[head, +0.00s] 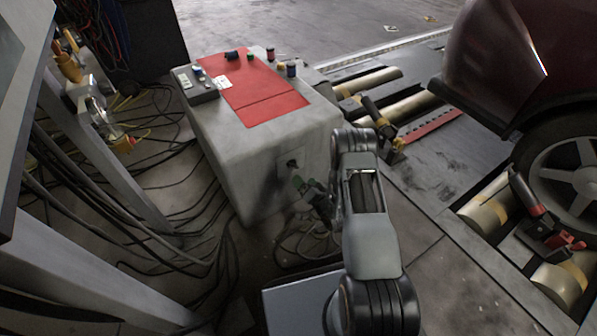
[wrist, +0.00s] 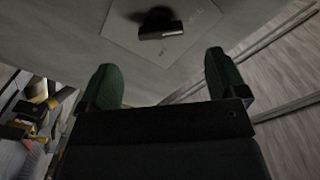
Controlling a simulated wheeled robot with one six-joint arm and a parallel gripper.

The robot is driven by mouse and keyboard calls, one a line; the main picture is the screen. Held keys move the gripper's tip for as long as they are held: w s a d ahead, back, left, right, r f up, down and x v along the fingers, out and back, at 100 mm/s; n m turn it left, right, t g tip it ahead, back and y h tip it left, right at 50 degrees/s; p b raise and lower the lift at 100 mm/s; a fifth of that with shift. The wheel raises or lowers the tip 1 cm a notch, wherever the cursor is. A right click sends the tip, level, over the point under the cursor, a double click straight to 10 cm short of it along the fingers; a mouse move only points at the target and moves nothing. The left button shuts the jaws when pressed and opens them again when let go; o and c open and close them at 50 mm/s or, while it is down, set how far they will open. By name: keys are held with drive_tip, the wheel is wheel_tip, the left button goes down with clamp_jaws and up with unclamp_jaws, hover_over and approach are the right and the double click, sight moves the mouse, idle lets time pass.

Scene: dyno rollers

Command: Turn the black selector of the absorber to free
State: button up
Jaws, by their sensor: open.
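The absorber (head: 262,150) is a pale grey box with a red top panel, in the middle of the head view. Its black selector (head: 292,163) is a small dark knob on the side face nearest my arm. In the wrist view the selector (wrist: 160,24) sits on a light square plate (wrist: 190,45) with faint markings too small to read. My gripper (head: 310,188) is close to that face, a little below the selector. Its green-tipped fingers (wrist: 163,82) are apart, with nothing between them. The selector lies beyond the fingertips, roughly centred between them.
A red car (head: 520,60) stands on rollers (head: 490,213) at the right. Cables (head: 190,215) cover the floor at the left beside a grey frame (head: 100,140). Small spools and a grey box (head: 196,85) lie on the absorber's top.

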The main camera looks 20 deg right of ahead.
drive_tip(key=p+v, duration=0.1)
drive_tip(key=v, duration=0.6)
drive_tip(key=shift+p, duration=0.3)
drive_tip(key=shift+r, duration=0.1)
